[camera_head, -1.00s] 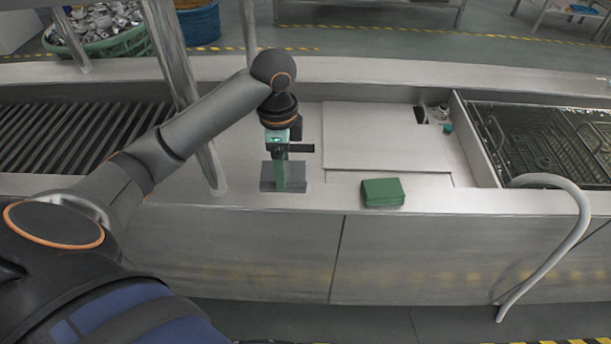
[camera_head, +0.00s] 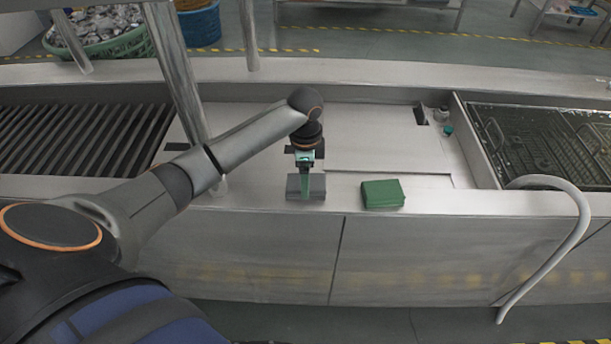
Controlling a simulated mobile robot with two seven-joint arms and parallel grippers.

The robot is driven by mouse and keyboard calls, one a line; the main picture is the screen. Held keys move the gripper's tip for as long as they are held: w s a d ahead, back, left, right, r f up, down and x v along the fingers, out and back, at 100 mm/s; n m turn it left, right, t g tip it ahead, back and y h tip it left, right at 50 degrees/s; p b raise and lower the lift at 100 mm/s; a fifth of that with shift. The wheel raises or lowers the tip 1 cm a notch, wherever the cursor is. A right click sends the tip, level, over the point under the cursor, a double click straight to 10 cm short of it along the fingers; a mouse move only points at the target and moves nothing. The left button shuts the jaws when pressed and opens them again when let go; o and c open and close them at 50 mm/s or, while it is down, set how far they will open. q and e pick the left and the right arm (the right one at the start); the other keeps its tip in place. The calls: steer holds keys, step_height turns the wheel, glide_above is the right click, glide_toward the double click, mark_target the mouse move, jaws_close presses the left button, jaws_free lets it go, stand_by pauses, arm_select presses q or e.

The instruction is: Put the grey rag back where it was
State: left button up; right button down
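The grey rag (camera_head: 317,187) is a small folded grey pad at the front ledge of the steel counter. A green folded rag (camera_head: 382,194) lies to the right on the same ledge, apart from the grey one. My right gripper is not in view.
A flat steel cover (camera_head: 385,135) lies behind the rags. A slatted rack (camera_head: 75,135) is at the left and a tank with a wire basket (camera_head: 545,140) at the right. A curved pale pipe (camera_head: 575,225) hangs over the front edge. A steel post (camera_head: 178,75) stands near my arm.

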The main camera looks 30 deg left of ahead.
arm_select(q)
steer(key=o, duration=1)
steer(key=shift+r, duration=0.1)
step_height(320, 180, up, 12)
steer(key=shift+f, duration=0.1)
